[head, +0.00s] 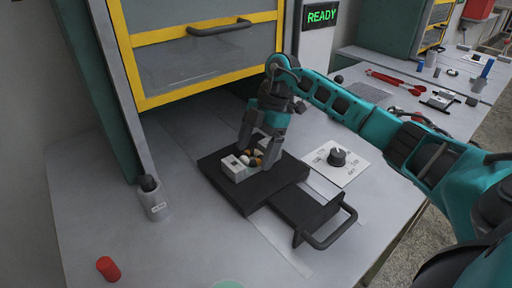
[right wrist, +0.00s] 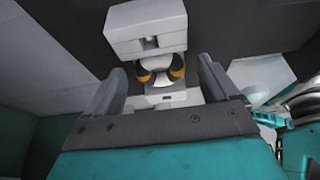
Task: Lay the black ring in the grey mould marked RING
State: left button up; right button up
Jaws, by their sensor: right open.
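My right gripper (head: 257,150) points down over the black plate (head: 229,187), its fingers open on either side of light grey blocks (head: 236,170). In the right wrist view my gripper (right wrist: 162,72) spans a small round cluster of white, orange and black parts (right wrist: 160,70), next to a grey block (right wrist: 146,28); no grip shows. I cannot tell whether the black ring is among these parts. No RING mark is readable, so I cannot single out the mould. My left gripper is not in view.
A black handle (head: 333,232) juts from the plate's front. A white panel with a black knob (head: 337,157) lies to the right. A labelled grey cylinder (head: 156,205) and a red cylinder (head: 108,268) stand left. A yellow-framed cabinet (head: 205,60) rises behind. The front left table is mostly clear.

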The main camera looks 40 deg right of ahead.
jog(key=v, duration=1.2)
jog(key=shift+r+p, duration=0.2)
jog(key=shift+p, duration=0.2)
jog(key=shift+s, duration=0.1)
